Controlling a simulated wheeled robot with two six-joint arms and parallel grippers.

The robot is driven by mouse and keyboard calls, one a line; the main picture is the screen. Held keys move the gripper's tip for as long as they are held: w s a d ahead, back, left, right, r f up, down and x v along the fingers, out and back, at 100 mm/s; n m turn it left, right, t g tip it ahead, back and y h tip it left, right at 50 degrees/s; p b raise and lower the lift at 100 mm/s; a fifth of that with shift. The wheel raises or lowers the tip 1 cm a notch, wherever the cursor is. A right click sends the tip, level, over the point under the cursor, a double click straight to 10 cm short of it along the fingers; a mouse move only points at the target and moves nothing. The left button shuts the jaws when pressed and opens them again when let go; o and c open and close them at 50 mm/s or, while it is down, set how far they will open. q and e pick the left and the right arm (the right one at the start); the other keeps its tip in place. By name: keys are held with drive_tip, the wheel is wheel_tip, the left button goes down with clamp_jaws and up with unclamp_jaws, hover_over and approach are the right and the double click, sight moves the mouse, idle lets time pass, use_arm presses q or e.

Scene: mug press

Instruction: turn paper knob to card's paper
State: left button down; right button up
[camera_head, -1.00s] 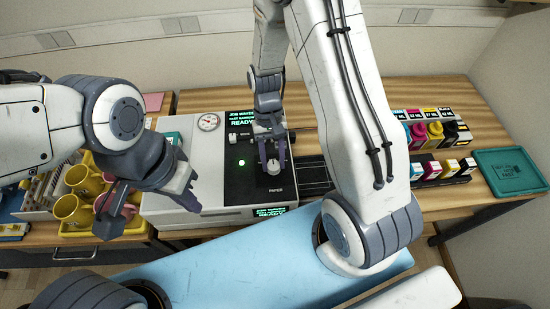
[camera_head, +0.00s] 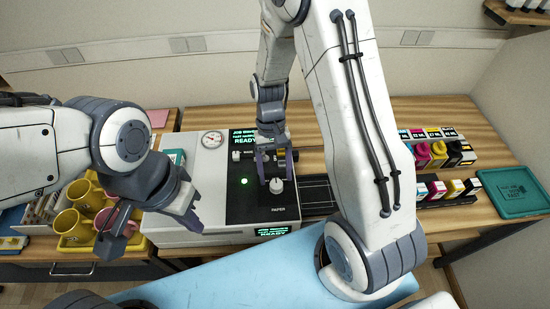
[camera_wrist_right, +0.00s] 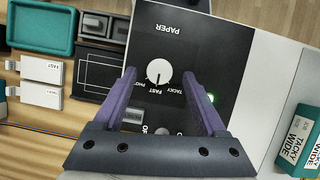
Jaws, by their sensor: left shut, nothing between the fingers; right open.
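The white paper knob (camera_head: 277,185) sits on the black panel above the word PAPER. In the right wrist view the knob (camera_wrist_right: 159,74) has a dark pointer mark that appears to face FAST, with TACKY beside it. My right gripper (camera_head: 275,160) is open and empty, its purple fingers on either side of the knob in the wrist view, apart from it. A teal and white card or box (camera_wrist_right: 298,140) reading TACKY WIDE is partly cut off at the right of the wrist view. My left gripper (camera_head: 152,222) is shut and empty in front of the machine's left side.
The white press (camera_head: 205,170) has a gauge and a green light. A yellow tray (camera_head: 75,243) with mugs stands to the left. Ink cartridges (camera_head: 437,152) stand in rows at the right, beside a teal tray (camera_head: 512,190). My right arm covers part of the table.

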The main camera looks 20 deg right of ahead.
drive_tip(key=b+v, duration=0.1)
drive_tip(key=v, duration=0.7)
